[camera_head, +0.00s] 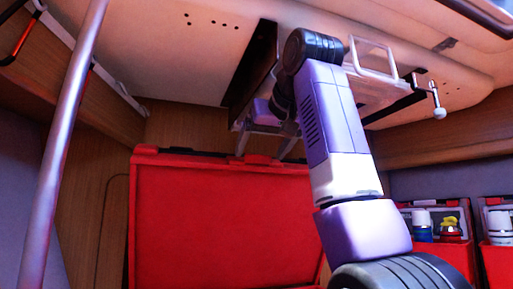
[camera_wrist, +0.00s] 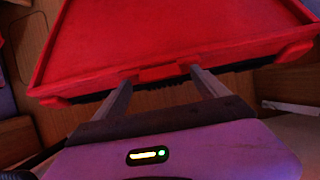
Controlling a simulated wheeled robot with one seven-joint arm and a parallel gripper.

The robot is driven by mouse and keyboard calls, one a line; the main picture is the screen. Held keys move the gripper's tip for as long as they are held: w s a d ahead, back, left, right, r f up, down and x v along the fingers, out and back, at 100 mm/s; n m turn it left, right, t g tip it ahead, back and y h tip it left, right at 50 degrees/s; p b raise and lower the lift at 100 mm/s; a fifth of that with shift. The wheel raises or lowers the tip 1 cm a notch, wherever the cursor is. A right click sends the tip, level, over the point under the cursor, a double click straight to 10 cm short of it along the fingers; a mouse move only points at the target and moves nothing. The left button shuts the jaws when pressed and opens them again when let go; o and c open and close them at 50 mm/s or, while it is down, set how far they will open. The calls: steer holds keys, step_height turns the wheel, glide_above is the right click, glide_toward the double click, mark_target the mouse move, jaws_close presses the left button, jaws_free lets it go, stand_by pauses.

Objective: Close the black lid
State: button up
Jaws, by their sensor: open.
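A large red panel (camera_head: 225,220) stands upright in the head view, with a raised rim and red latch-like tabs along its top edge. In the wrist view the red panel (camera_wrist: 175,35) fills the top, with a dark strip under its near edge. I cannot tell whether this is the lid. A flat black panel (camera_head: 250,68) slants along the pale overhead surface, left of my arm. My gripper (camera_head: 263,152) is open and empty at the panel's top edge. In the wrist view its fingers (camera_wrist: 160,78) straddle a red tab; contact is unclear.
The pale overhead surface (camera_head: 190,60) lies close above my arm, with a white handle frame (camera_head: 372,58) and a knobbed lever (camera_head: 437,105). A metal pole (camera_head: 65,140) stands at left. Red bins (camera_head: 440,255) with bottles are at right.

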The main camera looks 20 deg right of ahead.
steer(key=shift+x, duration=1)
steer(key=shift+s+a+f, duration=0.1)
jaws_close()
